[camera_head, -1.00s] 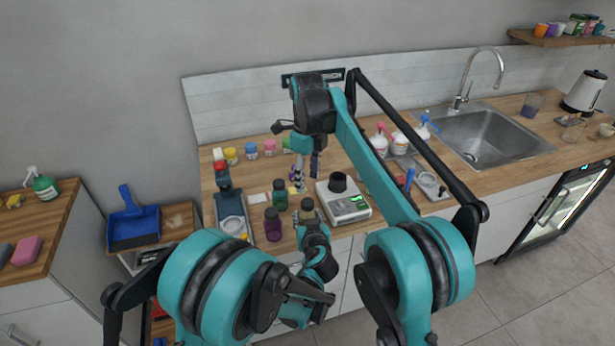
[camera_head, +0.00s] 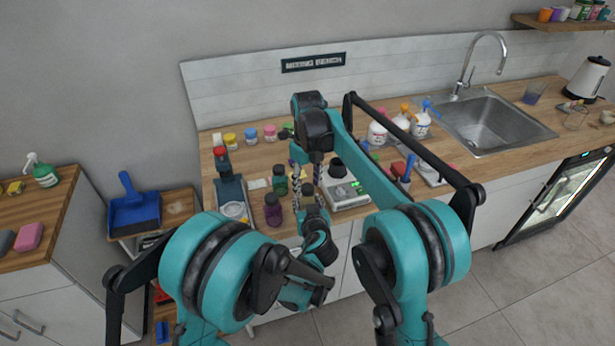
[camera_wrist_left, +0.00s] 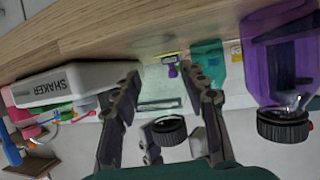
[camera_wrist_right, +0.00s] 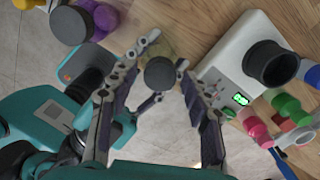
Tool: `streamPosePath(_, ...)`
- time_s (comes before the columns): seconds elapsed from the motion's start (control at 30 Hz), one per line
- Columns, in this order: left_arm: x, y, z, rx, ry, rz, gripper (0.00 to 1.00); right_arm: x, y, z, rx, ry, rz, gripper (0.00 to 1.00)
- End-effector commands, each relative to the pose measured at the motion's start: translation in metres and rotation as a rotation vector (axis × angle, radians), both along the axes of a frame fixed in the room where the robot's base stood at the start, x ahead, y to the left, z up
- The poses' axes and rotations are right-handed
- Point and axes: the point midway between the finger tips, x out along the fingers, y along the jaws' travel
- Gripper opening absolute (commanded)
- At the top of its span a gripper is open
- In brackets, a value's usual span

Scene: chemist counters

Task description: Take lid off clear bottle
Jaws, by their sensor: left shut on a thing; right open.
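The clear bottle (camera_wrist_left: 160,82) stands between the fingers of my left gripper (camera_wrist_left: 164,92), which is shut on its body. Its black ribbed lid (camera_wrist_left: 168,130) is on the bottle. In the right wrist view the lid (camera_wrist_right: 160,73) shows from above as a dark disc between the fingers of my right gripper (camera_wrist_right: 167,52). My right gripper is open, with one finger on each side of the lid and no clear contact. In the head view the lid (camera_head: 307,190) is small and partly crowded by both grippers.
A purple bottle (camera_head: 272,212) and a green bottle (camera_head: 280,180) stand left of the clear bottle. The white shaker (camera_head: 345,190) stands close on its right. Several small jars line the back (camera_head: 250,135). A dark blue stand (camera_head: 228,190) is at the left.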

Motion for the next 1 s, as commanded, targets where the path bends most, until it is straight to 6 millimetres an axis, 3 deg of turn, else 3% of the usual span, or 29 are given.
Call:
streamPosePath(0.23, 0.0000, 0.0001, -0.0003, -0.001, 0.001, 0.000, 0.00, 0.0001, 0.0001, -0.0008, 0.000, 0.000, 0.000, 0.46)
streamPosePath(0.4, 0.0000, 0.0001, -0.0003, -0.001, 0.001, 0.000, 0.00, 0.0001, 0.0000, -0.0007, 0.000, 0.000, 0.000, 0.01)
streamPosePath(0.7, 0.0000, 0.0001, -0.0003, -0.001, 0.001, 0.000, 0.00, 0.0001, 0.0000, -0.0006, 0.000, 0.000, 0.071, 0.00)
streamPosePath(0.77, 0.0000, 0.0001, -0.0003, 0.000, 0.001, 0.000, 0.00, 0.0002, 0.0001, -0.0005, 0.000, 0.000, 0.163, 0.00)
streamPosePath(1.0, 0.0000, 0.0001, -0.0002, 0.000, 0.001, 0.000, 0.00, 0.0002, 0.0001, -0.0001, 0.000, 0.001, 0.745, 0.00)
